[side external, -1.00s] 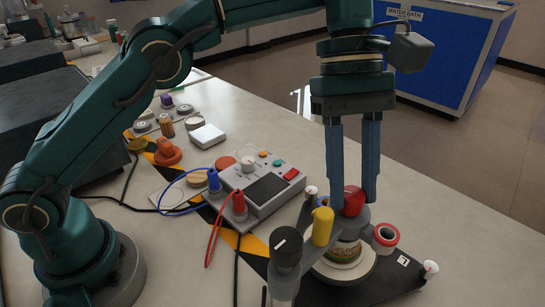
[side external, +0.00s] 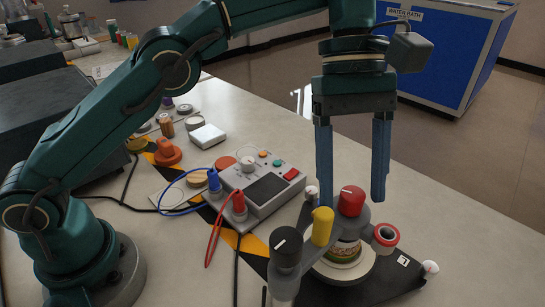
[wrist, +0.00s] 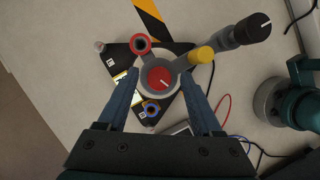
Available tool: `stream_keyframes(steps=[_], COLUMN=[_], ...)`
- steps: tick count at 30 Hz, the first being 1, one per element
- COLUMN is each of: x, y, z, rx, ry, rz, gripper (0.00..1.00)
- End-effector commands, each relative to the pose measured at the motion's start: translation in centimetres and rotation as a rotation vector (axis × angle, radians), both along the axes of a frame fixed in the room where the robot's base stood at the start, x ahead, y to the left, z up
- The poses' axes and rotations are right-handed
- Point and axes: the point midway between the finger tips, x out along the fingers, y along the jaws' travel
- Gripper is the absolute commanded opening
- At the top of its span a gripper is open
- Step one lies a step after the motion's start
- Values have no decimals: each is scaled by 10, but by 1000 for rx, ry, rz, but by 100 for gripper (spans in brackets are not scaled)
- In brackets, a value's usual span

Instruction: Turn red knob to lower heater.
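The red knob (side external: 351,200) sits on top of the grey round apparatus on a black triangular base (side external: 395,282). A white pointer line shows on the knob's top. In the wrist view the red knob (wrist: 159,78) lies beyond and between the fingertips, with its line pointing toward the lower right. My gripper (side external: 352,195) is open, with one finger on each side of the knob and a visible gap to it. The fingers hang down around knob height. The gripper also shows open in the wrist view (wrist: 158,92). I cannot identify the heater itself.
A yellow-capped post (side external: 322,227), a black knob on a post (side external: 287,246) and a red ring (side external: 386,235) crowd the knob. A grey meter box (side external: 262,186) with red and blue leads stands to the left. The bench is clear at right.

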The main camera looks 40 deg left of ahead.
Motion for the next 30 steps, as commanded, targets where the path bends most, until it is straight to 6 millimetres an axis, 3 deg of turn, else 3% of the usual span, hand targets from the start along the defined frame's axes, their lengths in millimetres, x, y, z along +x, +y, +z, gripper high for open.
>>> stream_keyframes(steps=[14,30], x=[0,-3], y=[1,1], z=[0,1], rx=[0,0], ry=[0,-1], rz=[73,472], gripper=[67,67])
